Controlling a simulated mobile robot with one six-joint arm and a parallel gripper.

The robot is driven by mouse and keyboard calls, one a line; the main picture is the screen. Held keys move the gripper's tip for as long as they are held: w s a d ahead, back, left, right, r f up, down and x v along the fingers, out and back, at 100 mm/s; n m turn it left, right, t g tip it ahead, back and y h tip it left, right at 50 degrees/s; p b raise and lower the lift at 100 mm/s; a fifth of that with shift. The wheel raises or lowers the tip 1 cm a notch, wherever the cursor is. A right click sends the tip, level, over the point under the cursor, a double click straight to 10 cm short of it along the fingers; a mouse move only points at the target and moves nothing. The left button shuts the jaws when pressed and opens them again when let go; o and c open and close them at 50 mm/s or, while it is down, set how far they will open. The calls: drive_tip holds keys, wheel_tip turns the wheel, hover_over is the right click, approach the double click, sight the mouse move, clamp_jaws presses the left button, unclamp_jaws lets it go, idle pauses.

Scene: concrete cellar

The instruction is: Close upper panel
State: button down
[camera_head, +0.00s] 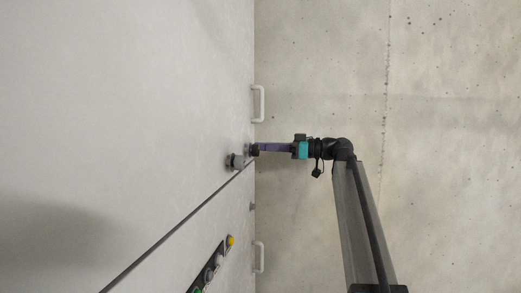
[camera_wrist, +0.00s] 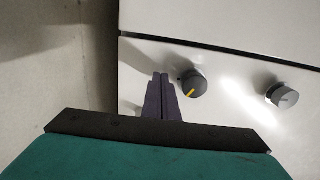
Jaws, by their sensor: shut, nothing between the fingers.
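The upper panel (camera_head: 120,100) is a large pale grey surface filling the left of the head view. A thin dark diagonal seam separates it from the panel with buttons below. In the wrist view the upper panel (camera_wrist: 230,20) shows at the top, above the dark seam. My gripper (camera_head: 256,149) is at the cabinet's right edge, near the seam's end. In the wrist view my gripper (camera_wrist: 161,78) is shut and empty, its dark fingertips beside a black knob (camera_wrist: 194,84) with a yellow mark. I cannot tell whether the fingertips touch the cabinet.
A second knob (camera_wrist: 282,96) is to the right in the wrist view. The lower panel (camera_head: 225,215) carries a dark button strip (camera_head: 212,266). White handles stick out at the edge, one above (camera_head: 259,104) and one below (camera_head: 259,257) my gripper. Bare concrete (camera_head: 450,150) fills the right.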

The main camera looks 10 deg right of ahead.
drive_tip(key=b+v, duration=0.2)
drive_tip(key=v, duration=1)
drive_tip(key=shift+d, duration=0.35)
drive_tip(key=shift+s, duration=0.1)
